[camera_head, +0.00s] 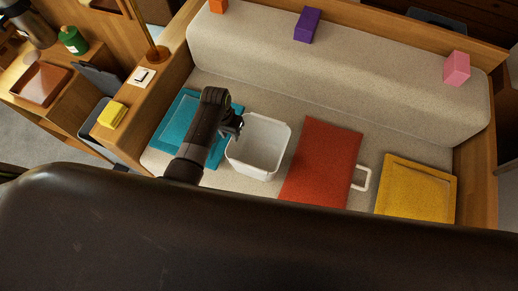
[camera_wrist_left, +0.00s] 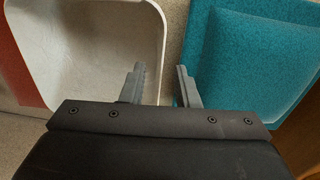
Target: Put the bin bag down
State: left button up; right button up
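I cannot pick out a clear bin bag in either view. A white open-topped bin (camera_head: 260,146) stands on the pale bench seat, and it looks empty in the head view. It also shows in the left wrist view (camera_wrist_left: 95,50). My left gripper (camera_head: 238,123) is at the bin's left rim. In the left wrist view its two fingers (camera_wrist_left: 161,72) are apart, with the bin's rim showing between them. Nothing is visibly held, and I cannot tell whether a finger touches the rim. My right gripper is not in view.
A teal cushion (camera_head: 179,113) lies left of the bin. A red flat piece (camera_head: 322,160) lies right, a white handle (camera_head: 362,179) beside it, then a yellow cushion (camera_head: 418,188). Orange, purple and pink blocks (camera_head: 457,68) sit on the backrest. Wooden ledges flank the bench.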

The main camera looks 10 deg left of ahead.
pick_arm(q)
jog(key=shift+s+f, duration=0.1)
jog(key=shift+f, duration=2.05)
jog(key=shift+c, duration=0.2)
grip_shut()
